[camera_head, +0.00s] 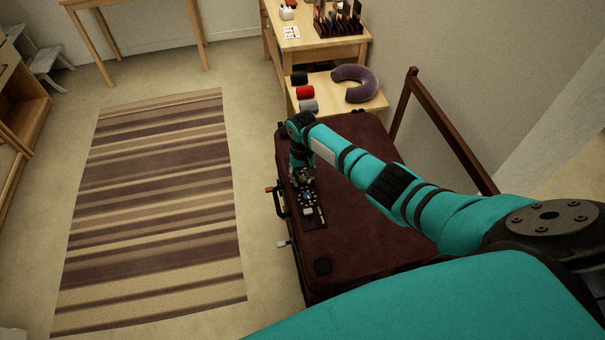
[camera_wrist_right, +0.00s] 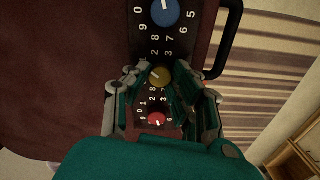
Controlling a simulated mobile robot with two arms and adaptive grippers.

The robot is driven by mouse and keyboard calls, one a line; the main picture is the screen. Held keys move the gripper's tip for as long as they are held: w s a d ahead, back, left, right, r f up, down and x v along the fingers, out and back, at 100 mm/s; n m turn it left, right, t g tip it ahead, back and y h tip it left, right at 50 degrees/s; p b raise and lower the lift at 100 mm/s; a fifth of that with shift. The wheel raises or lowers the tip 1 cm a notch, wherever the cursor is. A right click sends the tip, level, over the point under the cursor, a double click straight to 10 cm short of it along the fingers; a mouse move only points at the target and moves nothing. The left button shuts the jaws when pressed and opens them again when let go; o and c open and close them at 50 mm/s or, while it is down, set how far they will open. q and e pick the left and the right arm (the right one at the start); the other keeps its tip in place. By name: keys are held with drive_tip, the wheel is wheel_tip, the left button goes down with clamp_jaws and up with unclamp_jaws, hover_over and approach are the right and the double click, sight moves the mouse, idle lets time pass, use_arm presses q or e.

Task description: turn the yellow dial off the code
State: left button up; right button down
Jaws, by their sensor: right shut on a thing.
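In the right wrist view, numbered dials sit in a row: a blue dial (camera_wrist_right: 165,12), the yellow dial (camera_wrist_right: 160,77) and a red dial (camera_wrist_right: 157,119). My right gripper (camera_wrist_right: 161,80) points down at the panel, its fingers shut on the yellow dial from both sides. In the head view, this right gripper (camera_head: 303,177) is small and hides part of the panel. My left gripper is not in view.
A wooden table (camera_head: 345,105) with a neck pillow (camera_head: 355,83) stands behind. A striped rug (camera_head: 160,200) lies on open floor at left.

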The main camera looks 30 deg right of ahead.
sight(302, 179)
drive_tip(key=shift+w+r, duration=0.1)
idle(0.3)
drive_tip(key=c, duration=1.1)
unclamp_jaws()
wheel_tip(302, 179, up, 12)
